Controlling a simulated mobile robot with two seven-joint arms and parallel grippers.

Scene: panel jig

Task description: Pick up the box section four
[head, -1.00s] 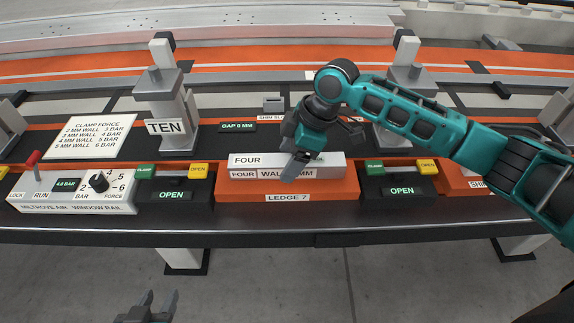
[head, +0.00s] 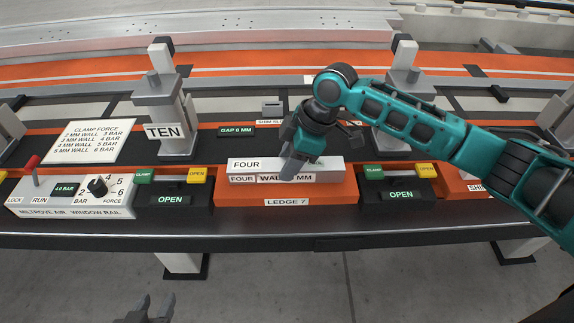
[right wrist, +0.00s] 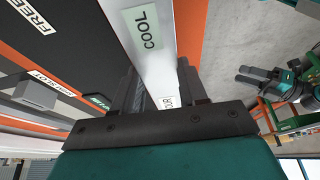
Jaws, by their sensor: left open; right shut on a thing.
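The box section four (head: 246,166) is a long white bar labelled FOUR, lying along the orange ledge marked LEDGE 7 (head: 237,196). My right gripper (head: 290,172) points down over its middle and is shut across it. In the right wrist view the bar (right wrist: 148,45) runs between the jaws (right wrist: 160,95) and shows a COOL label. I cannot tell whether the bar is clear of the ledge. My left gripper (head: 152,308) is open and empty, low at the bottom edge, in front of the bench.
Clamp posts stand behind on both sides, the left (head: 167,110) labelled TEN. A control box (head: 70,198) with a red lever and knob sits at left. OPEN displays (head: 171,200) flank the ledge. A clamp-force card (head: 95,141) lies at back left.

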